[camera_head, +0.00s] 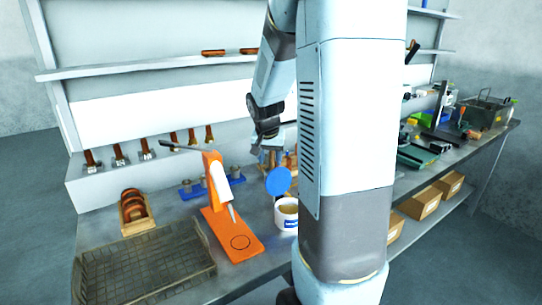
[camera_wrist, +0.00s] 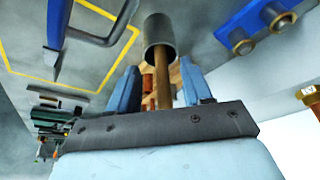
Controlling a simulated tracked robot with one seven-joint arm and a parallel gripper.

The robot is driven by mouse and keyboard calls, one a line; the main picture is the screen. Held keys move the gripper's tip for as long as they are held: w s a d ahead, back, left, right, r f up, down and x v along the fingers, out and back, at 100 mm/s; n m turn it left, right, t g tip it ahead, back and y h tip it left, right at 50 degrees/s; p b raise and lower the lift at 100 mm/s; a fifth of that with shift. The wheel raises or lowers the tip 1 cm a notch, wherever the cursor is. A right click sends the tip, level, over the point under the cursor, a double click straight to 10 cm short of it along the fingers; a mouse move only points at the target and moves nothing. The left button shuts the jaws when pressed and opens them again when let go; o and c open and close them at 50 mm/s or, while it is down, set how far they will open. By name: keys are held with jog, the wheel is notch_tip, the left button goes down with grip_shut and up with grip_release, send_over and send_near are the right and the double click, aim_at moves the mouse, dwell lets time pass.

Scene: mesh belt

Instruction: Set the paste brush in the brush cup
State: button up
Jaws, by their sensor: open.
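In the wrist view a tan stick-like handle (camera_wrist: 164,88), which looks like the paste brush's, rises from the mouth of a grey cylindrical cup (camera_wrist: 158,32). The brush head is hidden, apparently inside the cup. My gripper's two blue fingers (camera_wrist: 160,90) are open, one on each side of the handle, with gaps visible. In the head view my gripper (camera_head: 268,152) points down over the bench behind the white pot; the cup and brush cannot be made out there.
A white paste pot (camera_head: 287,217) with an upright blue disc (camera_head: 278,181) stands in front. An orange stand (camera_head: 232,235), a blue holder (camera_head: 192,191), a wooden box (camera_head: 136,221) and a mesh tray (camera_head: 145,268) lie left. Several tools line the back ledge.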

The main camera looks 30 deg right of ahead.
dwell(0.4)
jog(key=s+a+r+n+t+y, duration=0.1)
jog(key=s+a+r+n, duration=0.1)
jog(key=s+a+r, duration=0.2)
jog(key=s+a+r+n, duration=0.3)
jog(key=s+a+r, duration=0.2)
jog(key=s, duration=0.6)
jog(key=s+a+r+n+t+y, duration=0.1)
jog(key=s+a+r+n, duration=0.2)
jog(key=s+a, duration=0.4)
jog(key=shift+s+a+r+t+y, duration=0.3)
jog(key=shift+s+a+r, duration=0.05)
jog(key=shift+s+r, duration=0.3)
jog(key=shift+c, duration=0.6)
jog(key=shift+a, duration=0.1)
